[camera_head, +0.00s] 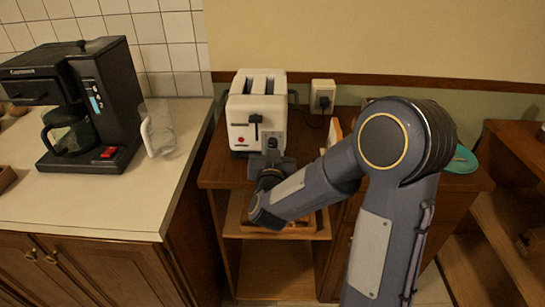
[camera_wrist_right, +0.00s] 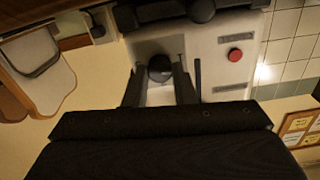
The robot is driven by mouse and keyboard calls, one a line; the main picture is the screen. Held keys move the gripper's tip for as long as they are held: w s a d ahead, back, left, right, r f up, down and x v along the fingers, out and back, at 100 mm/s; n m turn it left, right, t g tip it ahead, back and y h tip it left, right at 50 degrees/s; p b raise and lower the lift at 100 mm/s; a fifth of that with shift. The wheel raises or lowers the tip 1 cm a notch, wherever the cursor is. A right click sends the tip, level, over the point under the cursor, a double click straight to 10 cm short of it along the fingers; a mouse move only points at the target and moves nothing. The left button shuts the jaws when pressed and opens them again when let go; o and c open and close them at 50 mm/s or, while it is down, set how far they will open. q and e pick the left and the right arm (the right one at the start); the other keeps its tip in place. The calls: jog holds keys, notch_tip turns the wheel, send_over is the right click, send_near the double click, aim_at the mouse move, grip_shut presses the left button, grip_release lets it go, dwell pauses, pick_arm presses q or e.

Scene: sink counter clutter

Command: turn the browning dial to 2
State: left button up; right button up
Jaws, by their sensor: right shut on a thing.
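The white toaster (camera_head: 240,112) stands on the wooden cabinet in the head view, its front with the red button (camera_head: 241,140) and dark lever (camera_head: 256,121) facing me. My right gripper (camera_head: 272,150) is at the lower right of that front. In the right wrist view the toaster front (camera_wrist_right: 212,55) fills the top middle, with the red button (camera_wrist_right: 235,55) to the right. There the dark round browning dial (camera_wrist_right: 160,68) sits between the two fingers of my right gripper, which is shut on it. The dial's numbers cannot be read. My left gripper is not in view.
A coffee maker (camera_head: 112,95) and a clear glass pitcher (camera_head: 158,130) stand on the counter at left. A wall outlet (camera_head: 323,96) is behind the toaster's right side. A teal plate (camera_head: 462,160) lies right of my arm. Open shelves (camera_head: 510,170) stand at far right.

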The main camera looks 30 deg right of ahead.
jog(key=m+b, duration=0.1)
jog(key=b, duration=0.1)
jog(key=m+b, duration=0.2)
jog(key=shift+f+m, duration=0.2)
jog(key=shift+m, duration=0.1)
jog(key=shift+r+m+b, duration=0.15)
jog(key=shift+m+b, duration=1.3)
jog(key=shift+m, duration=0.15)
jog(key=o, duration=1)
jog(key=v, duration=0.7)
jog(key=shift+s+a, duration=0.2)
jog(key=shift+s, duration=0.15)
